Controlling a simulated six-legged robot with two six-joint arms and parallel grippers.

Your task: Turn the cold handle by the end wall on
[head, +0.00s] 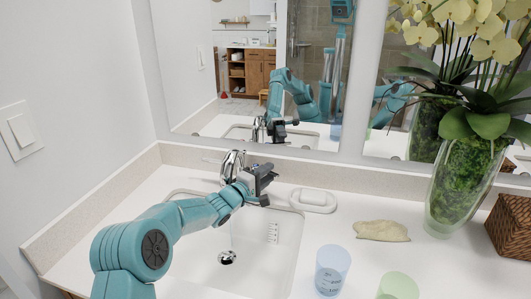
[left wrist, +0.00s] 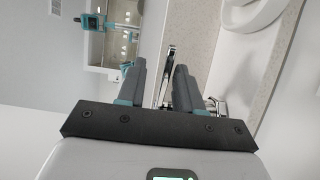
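The chrome faucet (head: 232,163) stands at the back of the sink, partly hidden by my left gripper. A thin chrome lever reaches left from it towards the end wall (head: 70,90). My left gripper (head: 266,180) is over the sink's back edge, just right of and in front of the faucet. In the left wrist view my gripper (left wrist: 157,72) has its fingers apart. A long chrome faucet part (left wrist: 168,75) shows in the gap between them; contact cannot be told. Another chrome part (left wrist: 214,105) shows beside the right finger. My right gripper is not directly in view.
The white sink (head: 285,245) has a drain (head: 227,257). A soap dish (head: 313,199) and a pale lump (head: 381,230) lie right of the sink. A blue cup (head: 332,269), green cup (head: 397,287), orchid vase (head: 462,185) and woven box (head: 510,226) stand further right. A mirror (head: 235,85) hangs behind.

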